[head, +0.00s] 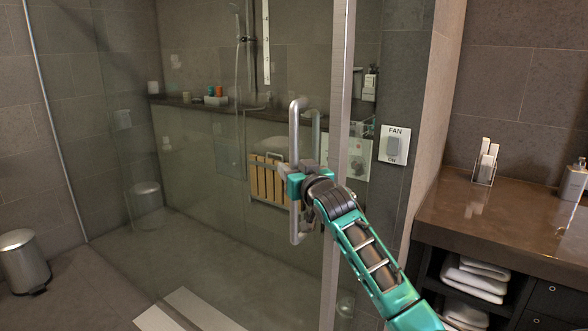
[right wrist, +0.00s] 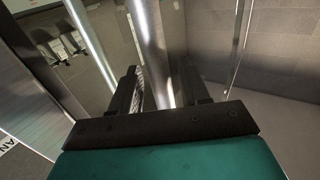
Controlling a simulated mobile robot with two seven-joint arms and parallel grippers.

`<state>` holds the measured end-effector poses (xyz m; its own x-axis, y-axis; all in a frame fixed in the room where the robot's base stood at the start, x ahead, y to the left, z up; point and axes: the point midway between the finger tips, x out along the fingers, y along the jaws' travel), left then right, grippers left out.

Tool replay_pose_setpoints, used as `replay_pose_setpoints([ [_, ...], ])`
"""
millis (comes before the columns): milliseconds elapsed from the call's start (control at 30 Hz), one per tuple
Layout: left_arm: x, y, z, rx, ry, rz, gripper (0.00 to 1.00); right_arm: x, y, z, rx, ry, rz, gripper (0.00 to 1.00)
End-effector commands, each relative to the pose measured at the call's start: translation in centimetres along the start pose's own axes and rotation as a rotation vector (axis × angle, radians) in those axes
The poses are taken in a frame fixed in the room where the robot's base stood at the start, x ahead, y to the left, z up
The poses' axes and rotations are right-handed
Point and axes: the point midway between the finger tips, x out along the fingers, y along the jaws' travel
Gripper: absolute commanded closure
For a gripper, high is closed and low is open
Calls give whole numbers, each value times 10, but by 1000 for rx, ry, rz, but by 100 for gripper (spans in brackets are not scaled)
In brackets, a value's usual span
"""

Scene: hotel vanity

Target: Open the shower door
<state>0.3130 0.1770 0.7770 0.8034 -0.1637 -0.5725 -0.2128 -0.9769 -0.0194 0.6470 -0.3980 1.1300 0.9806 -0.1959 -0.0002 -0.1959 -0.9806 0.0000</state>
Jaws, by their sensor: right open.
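The glass shower door (head: 215,230) fills the middle of the head view, with a metal vertical edge (head: 338,200) on its right. Its upright silver bar handle (head: 295,130) stands out from the glass. My right gripper (head: 292,180) is at the handle's middle and covers part of it. In the right wrist view the silver handle bar (right wrist: 150,50) passes between the two dark fingers of the right gripper (right wrist: 160,88), which are open around it. Contact with the bar cannot be told. My left gripper is out of view.
A vanity counter (head: 500,215) with towels (head: 475,280) below stands at the right. A fan switch (head: 394,145) is on the wall beside the door. A metal bin (head: 24,262) stands at the far left. A wooden slatted seat (head: 270,181) shows behind the glass.

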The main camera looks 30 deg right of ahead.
Motion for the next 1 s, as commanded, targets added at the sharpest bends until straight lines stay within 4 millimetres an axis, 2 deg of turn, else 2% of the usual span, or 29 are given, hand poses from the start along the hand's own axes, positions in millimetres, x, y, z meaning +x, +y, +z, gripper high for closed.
replay_pose_setpoints([
  [367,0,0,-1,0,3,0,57,4,0,0,0,0,-1,54],
  [833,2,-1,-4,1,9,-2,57,4,0,0,0,0,-1,98],
  [1000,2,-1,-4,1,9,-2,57,4,0,0,0,0,-1,100],
])
